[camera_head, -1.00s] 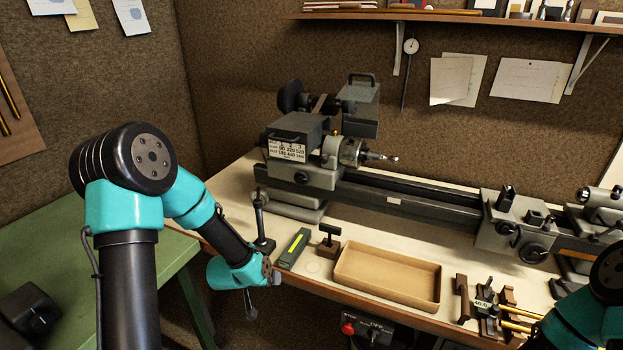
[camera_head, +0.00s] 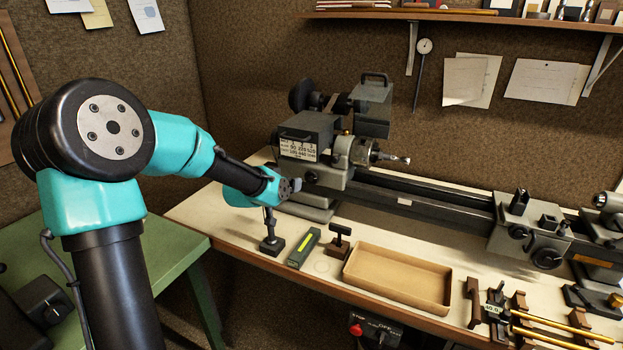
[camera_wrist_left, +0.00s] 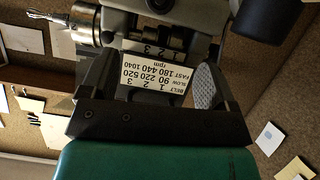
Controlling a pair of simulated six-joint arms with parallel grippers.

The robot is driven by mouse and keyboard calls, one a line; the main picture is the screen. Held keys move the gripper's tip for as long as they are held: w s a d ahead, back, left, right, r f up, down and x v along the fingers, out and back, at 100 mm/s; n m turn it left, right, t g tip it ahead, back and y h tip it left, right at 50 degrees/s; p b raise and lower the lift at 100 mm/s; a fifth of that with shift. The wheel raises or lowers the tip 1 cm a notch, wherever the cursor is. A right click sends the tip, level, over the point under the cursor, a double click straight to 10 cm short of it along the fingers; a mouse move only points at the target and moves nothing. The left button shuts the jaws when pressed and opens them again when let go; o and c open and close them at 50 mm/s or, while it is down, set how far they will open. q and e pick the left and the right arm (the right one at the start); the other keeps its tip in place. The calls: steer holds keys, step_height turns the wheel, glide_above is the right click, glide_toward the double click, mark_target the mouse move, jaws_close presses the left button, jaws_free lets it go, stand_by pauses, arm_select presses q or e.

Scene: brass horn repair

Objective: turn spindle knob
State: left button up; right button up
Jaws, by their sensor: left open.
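The lathe headstock (camera_head: 310,150) stands at the back of the bench, with a white belt-speed plate on its front. A small dark spindle knob (camera_head: 311,176) sits on the front face below the plate. My left gripper (camera_head: 296,186) is just in front and slightly left of the knob, apart from it as far as I can tell. In the left wrist view, my left gripper (camera_wrist_left: 155,85) is open and empty, with the upside-down speed plate (camera_wrist_left: 155,82) beyond its fingers. My right gripper is out of view.
A post on a dark base (camera_head: 271,245) stands below my left wrist. A green box (camera_head: 304,248), a small T-handled tool (camera_head: 340,242) and a shallow cardboard tray (camera_head: 398,304) lie along the bench front. The lathe chuck (camera_head: 358,152) projects right of the headstock.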

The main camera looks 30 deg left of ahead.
mark_target(311, 177)
arm_select(q)
steer(key=x, duration=1.7)
steer(key=shift+w+d+f, duration=0.1)
steer(key=shift+w+f, duration=0.05)
steer(key=shift+f, duration=0.05)
steer(key=shift+c, duration=0.5)
steer(key=c, duration=0.8)
steer(key=shift+d+m+y, duration=0.1)
steer(key=shift+m+y, duration=0.6)
steer(key=shift+m, duration=0.4)
steer(key=o, duration=0.9)
